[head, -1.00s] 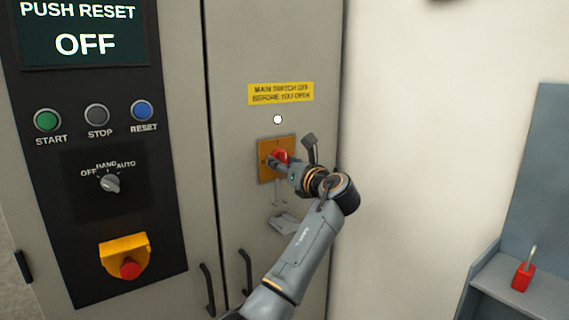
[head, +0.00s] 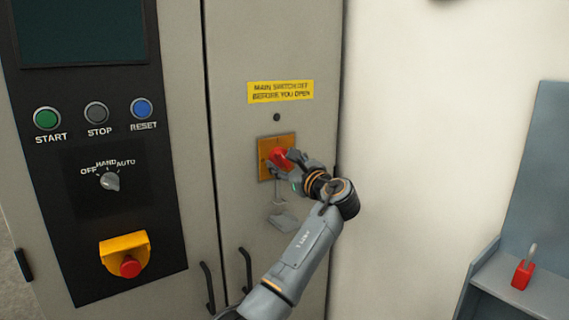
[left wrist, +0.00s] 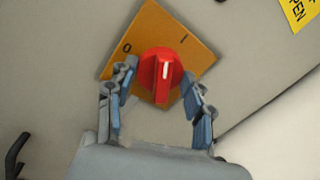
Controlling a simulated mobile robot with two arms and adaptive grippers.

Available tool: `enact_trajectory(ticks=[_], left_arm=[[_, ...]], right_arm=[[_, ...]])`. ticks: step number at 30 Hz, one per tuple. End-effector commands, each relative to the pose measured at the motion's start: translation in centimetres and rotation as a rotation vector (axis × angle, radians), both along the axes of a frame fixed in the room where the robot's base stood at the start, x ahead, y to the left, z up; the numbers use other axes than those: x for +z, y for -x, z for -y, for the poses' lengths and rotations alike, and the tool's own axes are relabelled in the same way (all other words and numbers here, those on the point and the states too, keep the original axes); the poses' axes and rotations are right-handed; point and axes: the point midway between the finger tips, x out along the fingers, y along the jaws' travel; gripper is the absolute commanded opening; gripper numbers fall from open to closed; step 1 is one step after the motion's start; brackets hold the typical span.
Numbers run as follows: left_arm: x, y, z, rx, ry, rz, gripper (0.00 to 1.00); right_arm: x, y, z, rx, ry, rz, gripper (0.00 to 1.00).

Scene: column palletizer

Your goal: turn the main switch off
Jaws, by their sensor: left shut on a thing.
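The main switch is a red rotary knob (head: 280,158) on a square orange plate (head: 264,147) on the cabinet door. My left gripper (head: 285,163) is at the knob. The plate (left wrist: 150,25) there carries a 0 to the left and an I to the right. The knob's white line stands upright in that picture, between the two marks; I cannot tell its exact setting. My right gripper is out of view.
A yellow warning label (head: 280,92) and a dark lamp (head: 277,117) are above the switch. The display (head: 82,35) is dark. A padlock (head: 523,273) stands on a grey shelf (head: 548,295) at right. Door handles (head: 246,272) stick out below.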

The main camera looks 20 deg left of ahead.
Motion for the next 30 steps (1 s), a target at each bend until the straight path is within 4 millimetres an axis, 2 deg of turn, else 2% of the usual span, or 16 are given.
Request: enact_trajectory(ticks=[21, 30], left_arm=[[-0.5, -0.1, 0.0, 0.002, 0.412, 0.529, 0.20], [-0.5, -0.2, 0.1, 0.003, 0.543, 0.695, 0.20]], right_arm=[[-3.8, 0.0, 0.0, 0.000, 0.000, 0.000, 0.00], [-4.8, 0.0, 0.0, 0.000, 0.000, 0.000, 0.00]])
